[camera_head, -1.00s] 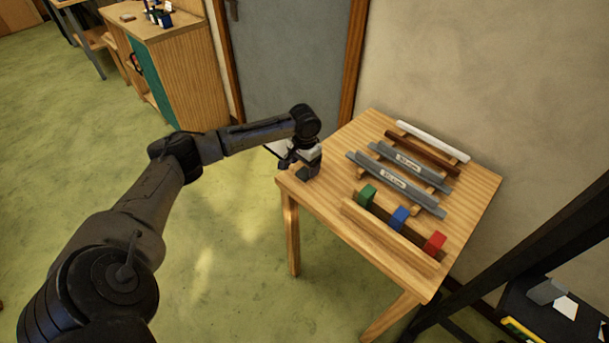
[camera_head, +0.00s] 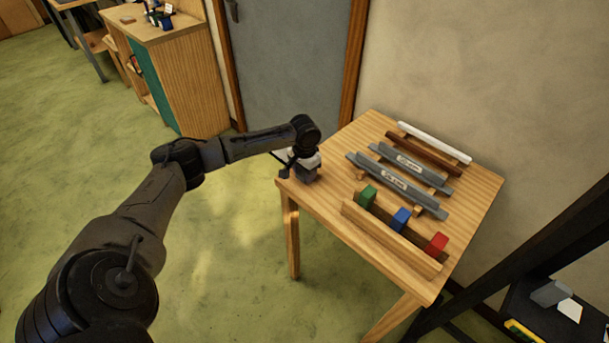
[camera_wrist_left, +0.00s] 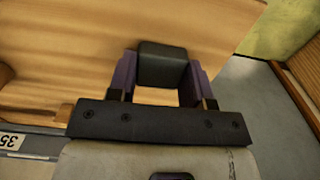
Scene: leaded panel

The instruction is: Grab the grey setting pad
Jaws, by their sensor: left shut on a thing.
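The grey setting pad (camera_wrist_left: 162,66) is a small dark grey block. In the left wrist view it sits between the two purple-lined fingers of my left gripper (camera_wrist_left: 161,80), which is shut on it. In the head view my left gripper (camera_head: 304,173) is at the left corner of the wooden table (camera_head: 330,215), and the wrist hides most of the pad. I cannot tell whether the pad still touches the table top. My right gripper is not in view.
On the table are grey labelled bars (camera_head: 398,185), a brown bar (camera_head: 422,155) and a white bar (camera_head: 435,142) on supports. Green (camera_head: 367,196), blue (camera_head: 400,218) and red (camera_head: 436,244) blocks stand by a wooden rail (camera_head: 390,238). A dark shelf (camera_head: 530,320) is at lower right.

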